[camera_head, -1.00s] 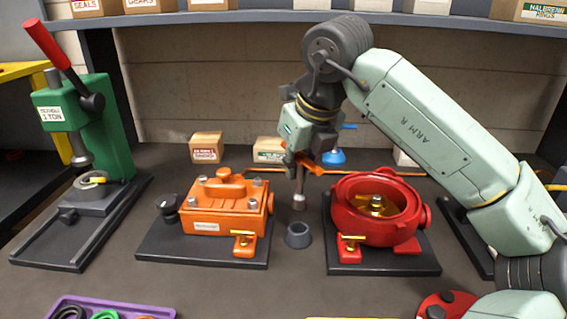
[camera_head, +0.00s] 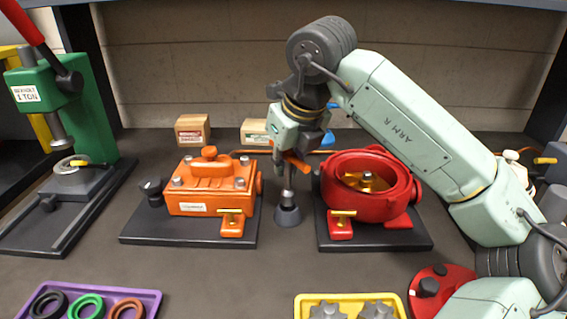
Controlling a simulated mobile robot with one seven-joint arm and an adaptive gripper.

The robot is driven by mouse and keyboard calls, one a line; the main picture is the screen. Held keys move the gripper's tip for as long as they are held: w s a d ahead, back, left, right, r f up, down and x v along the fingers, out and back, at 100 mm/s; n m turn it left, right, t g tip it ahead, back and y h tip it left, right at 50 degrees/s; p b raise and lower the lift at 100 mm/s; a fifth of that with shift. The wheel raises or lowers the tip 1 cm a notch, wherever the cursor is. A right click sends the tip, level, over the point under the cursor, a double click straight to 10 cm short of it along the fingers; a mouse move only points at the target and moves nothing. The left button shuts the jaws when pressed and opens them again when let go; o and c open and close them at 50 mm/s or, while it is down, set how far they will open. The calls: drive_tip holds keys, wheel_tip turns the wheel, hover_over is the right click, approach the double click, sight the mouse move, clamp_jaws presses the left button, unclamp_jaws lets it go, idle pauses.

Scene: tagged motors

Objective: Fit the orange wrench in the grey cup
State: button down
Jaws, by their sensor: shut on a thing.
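The orange wrench (camera_head: 297,162) has an orange cross handle and a grey shaft pointing down. My gripper (camera_head: 285,165) is shut on it near the handle and holds it roughly upright. The grey cup (camera_head: 287,217) stands on the table between the orange motor and the red motor. The wrench's lower end is at the cup's mouth, in line with it. I cannot tell how deep it sits inside, since the cup's inside is hidden.
The orange motor (camera_head: 212,187) is close on the left and the red motor (camera_head: 368,190) close on the right, each on a dark plate. A purple tray (camera_head: 148,298) and a yellow tray (camera_head: 303,306) lie in front. A green press (camera_head: 85,110) stands far left.

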drive_tip(key=shift+f+b, duration=1.8)
drive_tip(key=shift+f, duration=0.1)
drive_tip(key=c, duration=1.5)
unclamp_jaws()
drive_tip(key=shift+c, duration=0.2)
drive_tip(key=shift+r+p, duration=1.9)
drive_tip(key=shift+r, duration=1.2)
drive_tip(key=v, duration=1.2)
drive_tip(key=shift+f, duration=0.1)
